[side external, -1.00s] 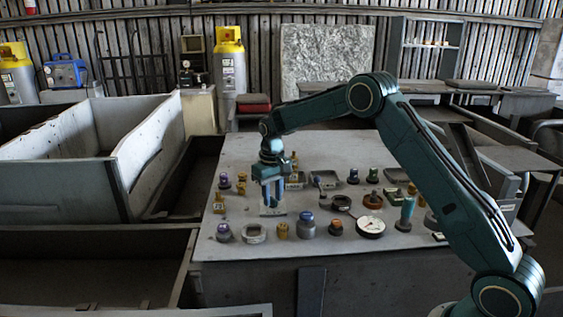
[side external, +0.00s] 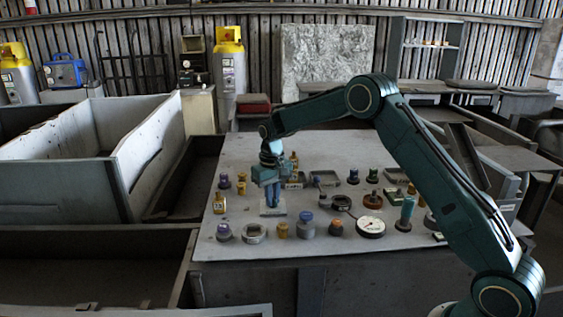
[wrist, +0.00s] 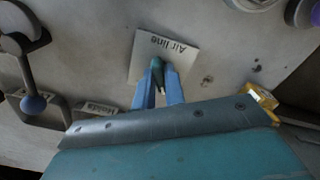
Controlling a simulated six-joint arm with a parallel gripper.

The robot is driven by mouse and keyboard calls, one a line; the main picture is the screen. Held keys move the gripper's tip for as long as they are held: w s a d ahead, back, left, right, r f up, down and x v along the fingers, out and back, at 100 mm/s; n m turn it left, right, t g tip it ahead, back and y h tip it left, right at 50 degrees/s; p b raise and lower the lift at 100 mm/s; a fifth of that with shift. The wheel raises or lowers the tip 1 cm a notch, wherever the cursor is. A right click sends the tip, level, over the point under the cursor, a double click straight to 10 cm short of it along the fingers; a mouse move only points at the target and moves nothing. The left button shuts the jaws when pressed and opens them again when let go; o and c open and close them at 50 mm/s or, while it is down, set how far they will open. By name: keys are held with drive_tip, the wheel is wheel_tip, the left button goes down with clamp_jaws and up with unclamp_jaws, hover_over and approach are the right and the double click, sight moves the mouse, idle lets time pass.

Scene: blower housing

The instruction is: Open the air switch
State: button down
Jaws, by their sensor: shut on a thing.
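The air switch (wrist: 157,64) is a small dark teal piece standing on a pale square plate (wrist: 176,44), which reads "Air line" upside down in the wrist view. The same plate shows in the side view (side external: 266,212) near the left part of the panel. My gripper (wrist: 158,84) is right over the plate, with its two blue fingers shut on the switch from either side. In the side view my gripper (side external: 272,203) points down at the plate. The fingers hide most of the switch there, so its exact position is hard to tell.
A dark lever with a blue ball (wrist: 34,104) stands to the left in the wrist view. A yellow part (wrist: 262,97) is near the right of my gripper. Several knobs, a round gauge (side external: 371,226) and a blue-topped knob (side external: 307,225) crowd the grey panel (side external: 235,155).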

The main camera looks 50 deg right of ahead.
drive_tip(key=shift+m, duration=2)
drive_tip(key=m, duration=0.2)
drive_tip(key=shift+m, duration=0.4)
drive_tip(key=shift+r+m, duration=0.1)
drive_tip(key=shift+m, duration=3.1)
drive_tip(key=c, duration=1.6)
unclamp_jaws()
drive_tip(key=shift+o, duration=0.2)
